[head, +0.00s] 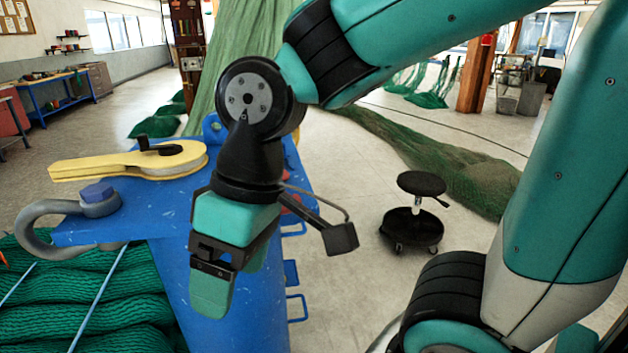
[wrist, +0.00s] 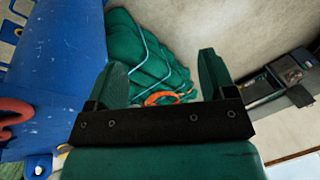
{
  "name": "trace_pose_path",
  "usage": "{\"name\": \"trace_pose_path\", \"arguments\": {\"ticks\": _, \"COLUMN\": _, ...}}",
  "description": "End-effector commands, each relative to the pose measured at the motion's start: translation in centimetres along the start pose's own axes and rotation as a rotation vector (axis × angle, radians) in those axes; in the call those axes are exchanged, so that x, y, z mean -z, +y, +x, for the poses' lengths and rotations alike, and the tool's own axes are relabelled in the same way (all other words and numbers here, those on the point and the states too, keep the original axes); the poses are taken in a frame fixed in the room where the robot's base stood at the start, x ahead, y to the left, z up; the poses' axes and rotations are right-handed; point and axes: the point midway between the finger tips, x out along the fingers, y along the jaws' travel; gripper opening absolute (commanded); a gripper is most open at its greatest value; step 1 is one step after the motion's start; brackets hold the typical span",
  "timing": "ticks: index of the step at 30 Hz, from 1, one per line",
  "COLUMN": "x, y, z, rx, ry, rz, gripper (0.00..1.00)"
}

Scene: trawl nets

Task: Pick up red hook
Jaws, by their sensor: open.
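A red curved piece that looks like the red hook (wrist: 14,113) lies on the blue metal surface at the left edge of the wrist view, cut off by the frame. In the head view, a bit of red (head: 291,202) shows behind my gripper on the blue structure, mostly hidden. My gripper (head: 228,280) is open and points down in front of the blue structure. In the wrist view, my gripper's fingers (wrist: 163,70) are spread and empty, with the red piece well to their left.
The blue structure (head: 205,275) carries a yellow tool (head: 125,162) and a grey shackle (head: 75,215). Green netting (head: 85,310) lies at its left; an orange loop (wrist: 160,98) rests on netting. A black stool (head: 412,215) stands on open floor at right.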

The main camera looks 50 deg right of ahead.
Motion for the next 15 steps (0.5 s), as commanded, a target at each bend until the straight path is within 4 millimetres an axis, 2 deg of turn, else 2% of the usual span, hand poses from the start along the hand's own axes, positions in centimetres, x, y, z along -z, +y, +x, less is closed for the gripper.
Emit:
{"name": "trace_pose_path", "arguments": {"ticks": 3, "x": 4.4, "y": 5.1, "z": -4.0, "rx": -0.100, "ry": -0.006, "rz": 0.199, "gripper": 0.77}}
{"name": "trace_pose_path", "arguments": {"ticks": 7, "x": 8.2, "y": 12.4, "z": -9.6, "rx": -0.217, "ry": -0.018, "rz": 0.509, "gripper": 0.77}}
{"name": "trace_pose_path", "arguments": {"ticks": 9, "x": 9.3, "y": 16.1, "z": -12.5, "rx": -0.264, "ry": -0.021, "rz": 0.675, "gripper": 0.77}}
{"name": "trace_pose_path", "arguments": {"ticks": 12, "x": 9.9, "y": 20.2, "z": -15.9, "rx": -0.307, "ry": -0.019, "rz": 0.880, "gripper": 0.77}}
{"name": "trace_pose_path", "arguments": {"ticks": 15, "x": 10.0, "y": 22.8, "z": -18.2, "rx": -0.328, "ry": -0.017, "rz": 1.023, "gripper": 0.77}}
